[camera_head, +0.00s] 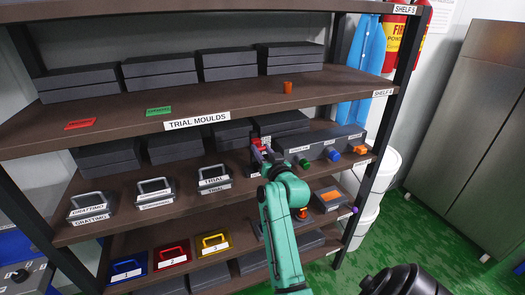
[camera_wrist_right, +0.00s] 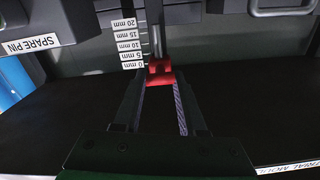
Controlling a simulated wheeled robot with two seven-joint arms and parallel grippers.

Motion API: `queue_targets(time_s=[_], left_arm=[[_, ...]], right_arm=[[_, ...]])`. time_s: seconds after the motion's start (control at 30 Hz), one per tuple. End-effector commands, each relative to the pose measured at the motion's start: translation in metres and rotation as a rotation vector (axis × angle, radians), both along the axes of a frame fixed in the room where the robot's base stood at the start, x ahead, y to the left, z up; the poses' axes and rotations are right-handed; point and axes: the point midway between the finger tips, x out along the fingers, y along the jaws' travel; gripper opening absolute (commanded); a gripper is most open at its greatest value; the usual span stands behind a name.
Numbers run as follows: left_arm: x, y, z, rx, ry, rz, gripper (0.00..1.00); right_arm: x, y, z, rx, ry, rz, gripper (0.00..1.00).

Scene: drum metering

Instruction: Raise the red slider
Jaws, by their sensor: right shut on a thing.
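The red slider (camera_wrist_right: 160,72) sits on a dark vertical rod in the wrist view, beside a scale of white labels (camera_wrist_right: 128,44) from 0 mm to 20 mm. Its upper part is level with about the 0 mm label. My right gripper (camera_wrist_right: 160,84) is shut on the slider, a finger on each side. In the head view the red slider (camera_head: 257,143) shows only in part behind my right gripper (camera_head: 262,158), at the middle shelf. My left gripper is not in view.
A grey unit (camera_head: 325,147) with green, blue and orange knobs stands right of the gripper. Handled black moulds (camera_head: 214,180) sit to its left on the same shelf. The TRIAL MOULDS shelf (camera_head: 240,108) runs above. A SPARE PIN label (camera_wrist_right: 31,43) shows at the wrist view's left.

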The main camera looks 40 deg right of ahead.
Motion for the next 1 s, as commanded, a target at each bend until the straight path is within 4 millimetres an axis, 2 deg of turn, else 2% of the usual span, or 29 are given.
queue_targets(time_s=[0.03,0.07,0.1,0.13,0.43,0.57,0.77,0.97,1.0], left_arm=[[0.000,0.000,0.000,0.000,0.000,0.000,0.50],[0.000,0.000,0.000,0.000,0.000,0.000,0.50],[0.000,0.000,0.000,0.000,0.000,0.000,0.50],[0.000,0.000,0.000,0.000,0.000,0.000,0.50],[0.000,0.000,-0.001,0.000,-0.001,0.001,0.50],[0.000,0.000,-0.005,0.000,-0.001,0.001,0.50],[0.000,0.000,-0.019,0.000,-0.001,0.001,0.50],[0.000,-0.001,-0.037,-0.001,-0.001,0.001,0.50],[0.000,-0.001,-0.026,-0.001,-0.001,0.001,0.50]], right_arm=[[0.000,0.000,0.006,-0.006,-0.014,-0.001,0.00],[0.000,0.000,0.006,-0.006,-0.015,-0.001,0.44],[0.000,0.000,0.006,-0.006,-0.015,-0.001,0.59],[0.000,0.000,0.006,-0.006,-0.015,-0.001,0.62],[-0.001,0.000,0.004,-0.004,-0.010,-0.002,0.62],[-0.010,0.003,0.001,-0.004,-0.008,-0.002,0.62],[-0.051,0.018,-0.002,-0.006,-0.008,-0.002,0.62],[-0.109,0.038,-0.004,-0.004,-0.006,-0.001,0.62],[-0.116,0.040,0.003,-0.006,-0.001,-0.002,0.62]])
